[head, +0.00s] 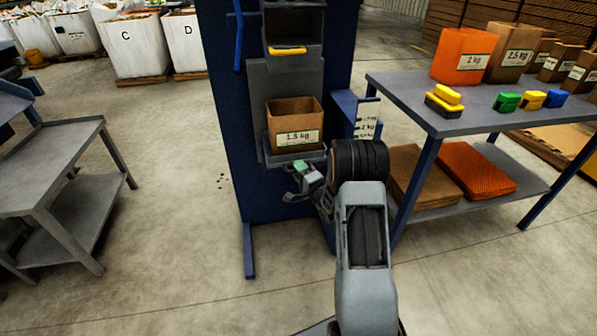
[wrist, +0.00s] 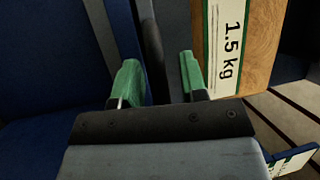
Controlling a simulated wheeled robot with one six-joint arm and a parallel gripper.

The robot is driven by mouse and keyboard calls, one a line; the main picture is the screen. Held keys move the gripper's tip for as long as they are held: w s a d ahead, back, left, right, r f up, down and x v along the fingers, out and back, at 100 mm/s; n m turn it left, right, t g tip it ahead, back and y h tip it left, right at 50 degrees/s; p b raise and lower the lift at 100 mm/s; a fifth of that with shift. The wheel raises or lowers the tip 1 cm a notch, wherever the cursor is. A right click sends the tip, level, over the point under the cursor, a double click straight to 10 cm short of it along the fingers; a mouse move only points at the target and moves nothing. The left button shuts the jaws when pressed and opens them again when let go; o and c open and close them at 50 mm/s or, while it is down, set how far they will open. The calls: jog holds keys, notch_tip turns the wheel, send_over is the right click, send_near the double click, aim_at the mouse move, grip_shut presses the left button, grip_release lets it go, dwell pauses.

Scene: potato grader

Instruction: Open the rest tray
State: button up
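A small blue-grey ledge (head: 283,159) on the front of the blue machine bears an open brown bag (head: 296,137) marked 1.5 kg. I take this ledge for the rest tray, but no label confirms it. My gripper (head: 303,172) is just below and in front of the ledge, partly hidden by my own wrist. In the wrist view, the two green fingertips (wrist: 158,80) stand apart. A dark upright edge (wrist: 152,40) shows between them; I cannot tell whether they touch it. The bag (wrist: 240,45) shows sideways at the upper right there.
Above the bag is a dark bin with a yellow handle (head: 287,50). A table (head: 400,88) at the right holds bags and coloured blocks, with stacks on its lower shelf. A grey two-level table (head: 60,165) stands at the left.

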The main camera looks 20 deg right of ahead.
grip_shut()
jog(key=shift+a, duration=0.1)
dwell(0.3)
jog(key=shift+s, duration=0.1)
